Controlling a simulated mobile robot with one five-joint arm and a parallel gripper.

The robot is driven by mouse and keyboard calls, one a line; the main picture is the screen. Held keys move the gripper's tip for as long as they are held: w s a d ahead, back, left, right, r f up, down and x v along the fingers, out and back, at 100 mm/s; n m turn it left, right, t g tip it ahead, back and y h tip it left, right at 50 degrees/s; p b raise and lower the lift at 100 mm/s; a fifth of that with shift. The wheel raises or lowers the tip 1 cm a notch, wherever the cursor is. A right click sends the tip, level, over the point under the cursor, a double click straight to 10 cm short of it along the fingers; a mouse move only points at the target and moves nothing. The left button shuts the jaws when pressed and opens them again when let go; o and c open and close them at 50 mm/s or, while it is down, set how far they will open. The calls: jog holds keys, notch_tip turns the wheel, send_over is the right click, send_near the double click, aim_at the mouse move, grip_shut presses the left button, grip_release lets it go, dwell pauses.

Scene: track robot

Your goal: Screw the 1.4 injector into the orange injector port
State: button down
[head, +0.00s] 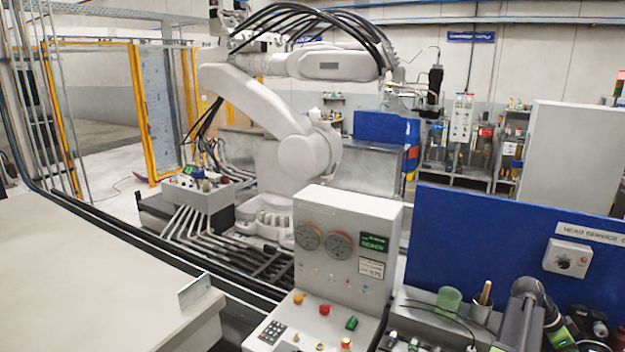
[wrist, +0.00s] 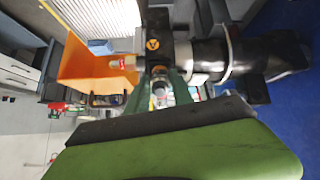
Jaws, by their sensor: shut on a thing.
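In the wrist view my gripper (wrist: 159,76) has two dark green fingers pointing up the picture, shut on a small piece with an orange round part (wrist: 158,89). I take this piece for the injector; its 1.4 marking cannot be read. The fingertips are close to a black block (wrist: 153,50) with an orange triangle mark, joined to a grey and black cylindrical body on the right. The orange injector port is not clearly visible; the fingers and held piece hide the area below the mark. Whether the piece touches the block cannot be told.
In the head view a blue panel (head: 480,235) stands behind the right bench.

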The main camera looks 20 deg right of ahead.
jog(key=m, duration=0.8)
jog(key=shift+m, duration=0.8)
jog(key=m, duration=1)
jog(key=c, duration=1.1)
grip_release()
